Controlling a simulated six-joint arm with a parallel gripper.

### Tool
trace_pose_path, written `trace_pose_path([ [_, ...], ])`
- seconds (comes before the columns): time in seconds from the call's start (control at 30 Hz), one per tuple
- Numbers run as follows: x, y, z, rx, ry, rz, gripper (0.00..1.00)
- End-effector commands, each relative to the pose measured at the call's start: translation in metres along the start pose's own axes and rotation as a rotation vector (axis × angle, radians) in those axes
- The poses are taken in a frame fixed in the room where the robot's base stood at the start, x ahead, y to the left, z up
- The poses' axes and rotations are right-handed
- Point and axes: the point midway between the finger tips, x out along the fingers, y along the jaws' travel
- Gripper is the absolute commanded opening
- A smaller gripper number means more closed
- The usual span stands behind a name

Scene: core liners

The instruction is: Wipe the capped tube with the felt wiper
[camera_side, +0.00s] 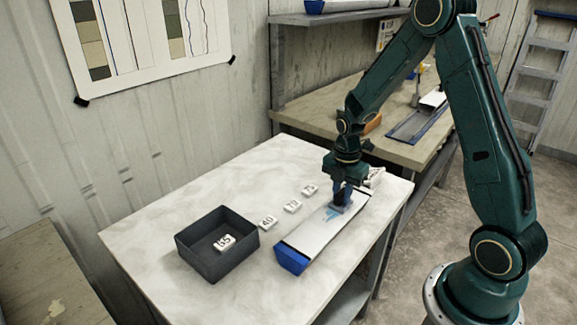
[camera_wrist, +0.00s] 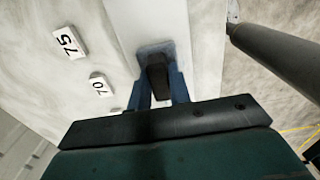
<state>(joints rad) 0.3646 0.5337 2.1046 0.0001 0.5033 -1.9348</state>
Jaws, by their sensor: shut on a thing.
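The capped tube (camera_side: 312,235) is a long pale tube lying on the white table, with a blue cap (camera_side: 292,258) at its near end. My gripper (camera_side: 343,192) points down over the tube's middle and is shut on the felt wiper (camera_side: 340,208). In the wrist view the wiper's dark handle (camera_wrist: 157,80) sits between the blue fingers, and its blue-grey pad lies on or just above the tube. Contact is hard to tell.
A dark open box (camera_side: 190,253) at the left holds a white "55" tag (camera_side: 224,243). White tags "40" (camera_side: 268,222), "70" (camera_side: 292,206) and "75" (camera_side: 310,190) lie in a row left of the tube.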

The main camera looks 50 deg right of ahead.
Motion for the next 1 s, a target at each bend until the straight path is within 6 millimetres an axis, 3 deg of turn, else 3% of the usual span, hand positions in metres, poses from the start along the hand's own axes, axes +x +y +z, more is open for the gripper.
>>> trace_pose_path([
  [0.87,0.0,0.0,-0.076,-0.004,0.001,0.0,0.0],
  [1.0,0.0,0.0,-0.063,0.002,-0.001,-0.001,0.0],
])
